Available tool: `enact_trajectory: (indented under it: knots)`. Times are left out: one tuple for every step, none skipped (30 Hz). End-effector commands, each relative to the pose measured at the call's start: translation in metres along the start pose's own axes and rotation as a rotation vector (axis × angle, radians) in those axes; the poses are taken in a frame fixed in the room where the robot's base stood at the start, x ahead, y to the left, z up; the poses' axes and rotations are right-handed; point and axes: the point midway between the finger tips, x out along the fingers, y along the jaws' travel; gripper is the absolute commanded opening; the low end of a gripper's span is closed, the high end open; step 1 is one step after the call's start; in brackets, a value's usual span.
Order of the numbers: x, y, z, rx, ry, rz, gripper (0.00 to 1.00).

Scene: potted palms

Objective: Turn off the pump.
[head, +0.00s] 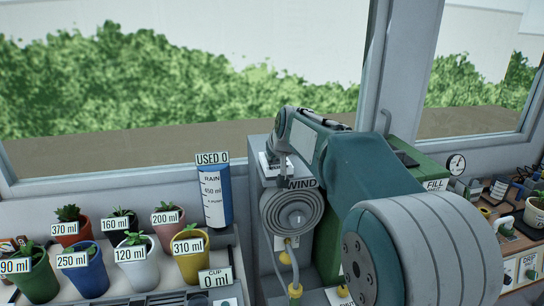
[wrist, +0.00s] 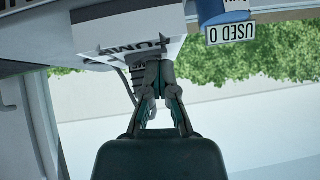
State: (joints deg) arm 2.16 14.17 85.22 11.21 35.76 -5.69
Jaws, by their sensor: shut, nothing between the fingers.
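The pump is a grey box (head: 257,185) left of centre in the head view, below the window. A round ribbed part (head: 291,212) on its front has a label reading WIND above it. In the wrist view, which is upside down, a white plate (wrist: 130,42) with a partly covered label that seems to read PUMP shows just beyond the fingers. My gripper (head: 275,163) is at the top of the box, fingers shut and empty; it also shows in the wrist view (wrist: 158,72). The fingertips overlap the label; I cannot tell if they touch. A pump switch is not clearly visible.
A blue rain container (head: 214,195) stands left of the pump, under a USED 0 sign. Several labelled potted plants (head: 137,260) fill the left shelf, with a CUP 0 ml sign (head: 215,279). A green FILL box (head: 425,172) stands behind my arm, and a gauge (head: 456,164) is farther right.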

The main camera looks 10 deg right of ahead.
Motion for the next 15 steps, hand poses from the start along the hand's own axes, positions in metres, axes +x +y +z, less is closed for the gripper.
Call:
enact_trajectory:
  knots:
    - [0.002,0.003,0.003,0.001,-0.011,0.002,0.00]
    - [0.002,0.004,0.003,0.002,-0.011,0.002,0.00]
    - [0.002,0.006,0.003,0.002,-0.012,0.002,0.00]
    - [0.002,0.007,0.003,0.002,-0.012,0.002,0.00]
    - [0.002,0.008,0.002,0.002,-0.013,0.002,0.00]
    - [0.001,0.010,0.002,0.002,-0.013,0.003,0.00]
    - [0.001,0.012,0.002,0.002,-0.013,0.003,0.00]
    - [0.001,0.013,0.001,0.002,-0.013,0.003,0.00]
    - [0.000,0.015,0.001,0.002,-0.013,0.003,0.00]
    - [0.000,0.016,0.001,0.002,-0.013,0.003,0.00]
    - [0.000,0.017,0.001,0.003,-0.012,0.002,0.00]
    - [-0.001,0.017,0.000,0.003,-0.012,0.002,0.00]
    - [-0.001,0.017,0.000,0.002,-0.012,0.002,0.00]
    - [-0.001,0.017,0.000,0.002,-0.011,0.002,0.00]
    - [-0.001,0.017,0.000,0.002,-0.011,0.002,0.00]
